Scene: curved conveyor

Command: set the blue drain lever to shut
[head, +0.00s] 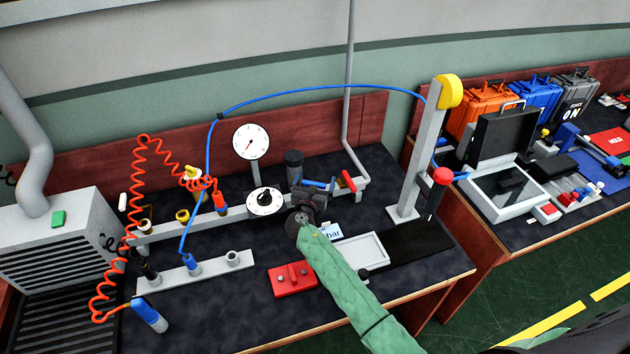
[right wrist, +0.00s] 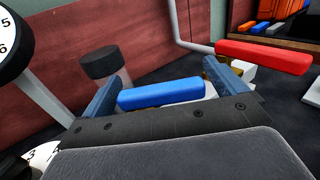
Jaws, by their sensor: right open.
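The blue drain lever (head: 314,184) is a short bar on the grey pipe at the back of the dark bench. In the right wrist view the blue lever (right wrist: 161,94) lies crosswise between my two fingers, close in front of the palm. My right gripper (right wrist: 163,78) is open, with a finger past each end of the lever; I cannot tell if either finger touches it. In the head view my right gripper (head: 315,188) hides part of the lever's mount. My left gripper is not in view.
A red lever (head: 348,181) stands close to the right, also in the right wrist view (right wrist: 263,57). A dark cylindrical knob (head: 293,160) and a dial gauge (head: 251,142) are to the left. A white tray (head: 362,250) and a red block (head: 292,280) lie in front.

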